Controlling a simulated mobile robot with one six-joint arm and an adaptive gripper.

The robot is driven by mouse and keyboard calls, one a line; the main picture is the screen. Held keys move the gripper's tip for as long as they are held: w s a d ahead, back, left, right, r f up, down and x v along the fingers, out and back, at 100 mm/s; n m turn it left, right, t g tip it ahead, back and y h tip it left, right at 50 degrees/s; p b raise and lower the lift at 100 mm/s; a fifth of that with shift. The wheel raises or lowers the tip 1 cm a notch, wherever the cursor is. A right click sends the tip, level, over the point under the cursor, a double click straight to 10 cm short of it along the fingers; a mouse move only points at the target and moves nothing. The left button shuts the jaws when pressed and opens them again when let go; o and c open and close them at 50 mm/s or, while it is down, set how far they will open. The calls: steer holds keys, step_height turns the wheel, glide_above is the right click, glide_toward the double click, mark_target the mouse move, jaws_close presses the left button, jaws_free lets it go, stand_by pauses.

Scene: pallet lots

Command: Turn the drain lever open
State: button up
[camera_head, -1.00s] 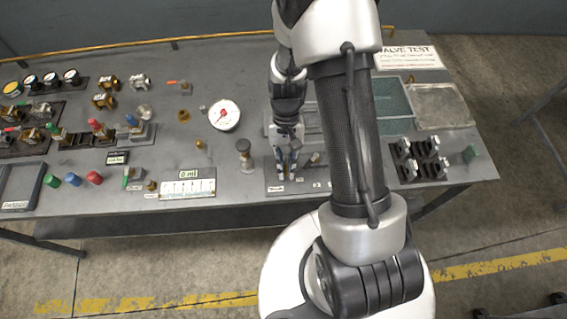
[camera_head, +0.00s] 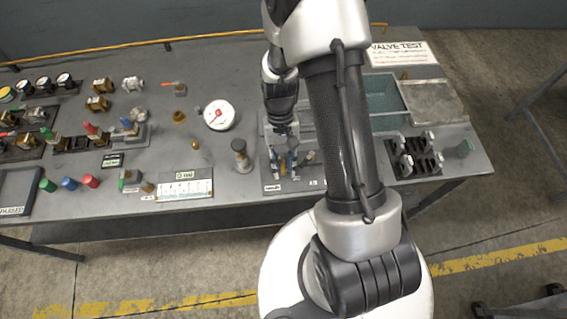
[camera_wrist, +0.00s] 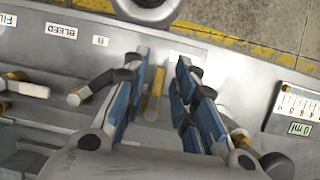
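The drain lever, a brass-coloured bar (camera_wrist: 154,95), stands between the two blue-padded fingers of my gripper (camera_wrist: 160,66) in the wrist view. The fingers are open, one on each side of the bar, with a visible gap on both sides. The label near it (camera_wrist: 186,60) is partly covered by a finger. In the head view my gripper (camera_head: 283,162) is low over the small valve panel (camera_head: 270,178) at the table's front edge, and the fingers mostly hide the lever there.
On the other side are a dark knob (camera_wrist: 276,165) and a 0 ml scale card (camera_wrist: 296,108).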

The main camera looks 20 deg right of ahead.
stand_by(0.3)
steer(key=v, duration=1.2)
step_height(320, 180, up, 11)
steer(key=n+t, duration=0.1)
steer(key=t, duration=0.2)
glide_above(281, 155)
steer(key=s+a, duration=0.2)
steer(key=s, duration=0.2)
steer(key=shift+s+a+r+n+t+h+b, duration=0.2)
steer(key=shift+s+a+r+n+t+b, duration=0.15)
steer(key=shift+s+r+t, duration=1.1)
steer(key=shift+s+a+r+n+t+h+b, duration=0.25)
steer(key=shift+s+r+n+t, duration=0.45)
steer(key=shift+s, duration=1.4)
steer(key=shift+s+a+r+n+t+h+b, duration=0.15)
steer(key=shift+s+a+r+t+b, duration=0.15)
steer(key=shift+s+r+t, duration=0.9)
steer(key=shift+s+r+g, duration=0.1)
steer(key=shift+s+g, duration=0.35)
steer(key=shift+s, duration=0.05)
